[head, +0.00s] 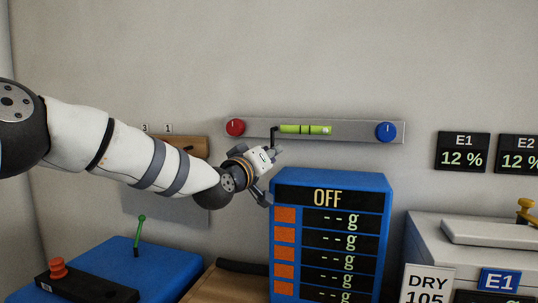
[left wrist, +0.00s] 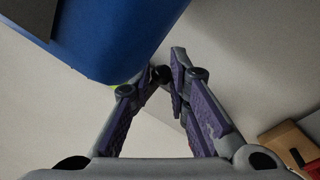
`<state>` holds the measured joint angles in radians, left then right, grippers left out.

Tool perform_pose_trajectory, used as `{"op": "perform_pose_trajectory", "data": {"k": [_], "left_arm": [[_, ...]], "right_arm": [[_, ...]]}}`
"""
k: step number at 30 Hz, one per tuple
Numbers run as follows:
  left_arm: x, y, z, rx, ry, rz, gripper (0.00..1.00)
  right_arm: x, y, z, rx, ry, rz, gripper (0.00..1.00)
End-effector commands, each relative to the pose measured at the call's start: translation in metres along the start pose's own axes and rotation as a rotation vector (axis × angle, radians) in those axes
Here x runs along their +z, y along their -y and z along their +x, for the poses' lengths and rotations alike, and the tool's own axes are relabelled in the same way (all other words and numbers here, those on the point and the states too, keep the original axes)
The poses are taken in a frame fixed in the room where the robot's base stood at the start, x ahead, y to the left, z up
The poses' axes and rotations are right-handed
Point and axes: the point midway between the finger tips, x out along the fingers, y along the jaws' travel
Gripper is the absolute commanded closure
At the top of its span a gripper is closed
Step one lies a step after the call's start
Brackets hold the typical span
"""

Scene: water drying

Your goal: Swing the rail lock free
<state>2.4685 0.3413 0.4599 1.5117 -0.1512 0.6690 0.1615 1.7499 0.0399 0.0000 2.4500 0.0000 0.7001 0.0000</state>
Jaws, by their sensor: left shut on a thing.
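A grey rail (head: 355,129) is fixed level on the wall, with a red knob (head: 235,127) at its left end, a blue knob (head: 386,131) near its right end and a green level vial (head: 305,130) between them. A thin dark bent lever (head: 274,133) stands at the vial's left end; I take it for the rail lock. My left gripper (head: 272,156) is just below it, at the rail's lower edge. In the left wrist view my left gripper (left wrist: 165,75) is shut on a small dark knob-like end (left wrist: 160,73), mostly hidden by the fingers. My right gripper is out of view.
A blue display cabinet (head: 332,178) reading OFF stands close right of and below the gripper. A blue box (head: 150,265) with a green stick (head: 139,230) is lower left. A white unit (head: 440,235) is at right. The wall above the rail is clear.

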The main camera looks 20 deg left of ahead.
Motion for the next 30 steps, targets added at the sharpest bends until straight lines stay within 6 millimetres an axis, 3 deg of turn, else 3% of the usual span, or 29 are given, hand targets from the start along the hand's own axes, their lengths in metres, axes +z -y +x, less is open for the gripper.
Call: {"op": "perform_pose_trajectory", "data": {"k": [1, 11, 12, 15, 16, 25, 30], "left_arm": [[-0.01, -0.007, 0.0, 0.012, -0.021, -0.005, 1.0], [-0.011, -0.01, 0.0, 0.015, -0.023, -0.006, 1.0], [-0.011, -0.01, 0.0, 0.016, -0.023, -0.006, 0.82], [-0.01, -0.01, 0.0, 0.016, -0.021, -0.005, 0.59], [-0.01, -0.009, -0.001, 0.015, -0.02, -0.005, 0.56], [-0.004, -0.005, -0.002, 0.007, -0.009, -0.005, 0.56], [-0.004, -0.005, -0.032, 0.008, -0.008, -0.006, 0.56]], "right_arm": [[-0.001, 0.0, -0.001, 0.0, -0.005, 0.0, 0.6], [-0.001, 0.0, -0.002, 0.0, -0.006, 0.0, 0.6], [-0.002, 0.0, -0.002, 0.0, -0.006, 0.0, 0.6], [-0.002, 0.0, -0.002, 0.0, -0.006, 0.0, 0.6], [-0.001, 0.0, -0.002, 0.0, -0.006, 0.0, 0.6], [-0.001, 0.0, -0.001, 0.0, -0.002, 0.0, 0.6], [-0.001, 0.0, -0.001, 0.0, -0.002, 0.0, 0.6]]}}
